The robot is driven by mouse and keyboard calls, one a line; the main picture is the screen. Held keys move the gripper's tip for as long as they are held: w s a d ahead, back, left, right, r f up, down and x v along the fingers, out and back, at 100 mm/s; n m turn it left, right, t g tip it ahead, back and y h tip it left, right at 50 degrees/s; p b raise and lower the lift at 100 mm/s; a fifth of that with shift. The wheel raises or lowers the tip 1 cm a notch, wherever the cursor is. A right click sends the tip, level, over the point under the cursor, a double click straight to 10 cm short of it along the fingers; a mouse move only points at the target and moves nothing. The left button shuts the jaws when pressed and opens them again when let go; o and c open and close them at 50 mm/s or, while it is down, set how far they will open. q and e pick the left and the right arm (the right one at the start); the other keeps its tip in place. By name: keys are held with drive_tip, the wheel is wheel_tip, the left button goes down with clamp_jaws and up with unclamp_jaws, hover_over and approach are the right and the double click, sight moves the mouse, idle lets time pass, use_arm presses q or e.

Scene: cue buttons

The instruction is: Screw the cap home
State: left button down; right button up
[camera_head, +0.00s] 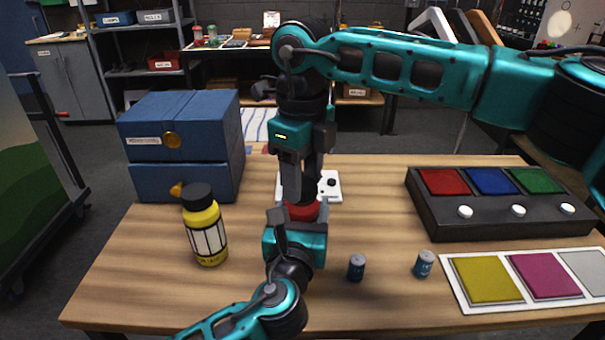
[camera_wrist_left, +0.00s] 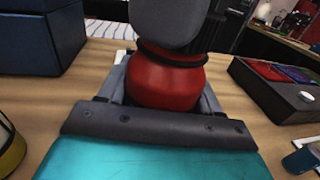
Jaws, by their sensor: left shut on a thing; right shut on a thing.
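A red bottle (camera_head: 303,211) stands near the middle of the table, mostly hidden behind my left gripper. In the left wrist view its rounded red body (camera_wrist_left: 165,84) sits between the fingers of my left gripper (camera_wrist_left: 165,95), which is shut on it. My right gripper (camera_head: 302,190) points straight down from above and is shut directly over the bottle's top. A dark ring (camera_wrist_left: 172,55) shows at the bottle's top, under the grey finger of my right gripper. The cap is largely hidden by the fingers, so I cannot tell how it is seated.
A yellow bottle (camera_head: 207,235) with a black cap stands left, before blue boxes (camera_head: 185,140). A white panel (camera_head: 330,187) lies behind the red bottle. Two small cans (camera_head: 356,267) (camera_head: 424,264) stand in front. A dark button box (camera_head: 500,222) and a colour card (camera_head: 450,280) are right.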

drive_tip(key=m, duration=1.7)
drive_tip(key=shift+a, duration=0.1)
drive_tip(key=m, duration=0.3)
drive_tip(key=shift+m, duration=0.3)
drive_tip(key=m, duration=0.3)
drive_tip(key=shift+m, duration=0.4)
drive_tip(key=m, duration=0.5)
drive_tip(key=shift+m, duration=0.3)
drive_tip(key=m, duration=0.3)
drive_tip(key=shift+a+m, duration=0.1)
drive_tip(key=shift+m, duration=0.2)
drive_tip(key=shift+f, duration=0.1)
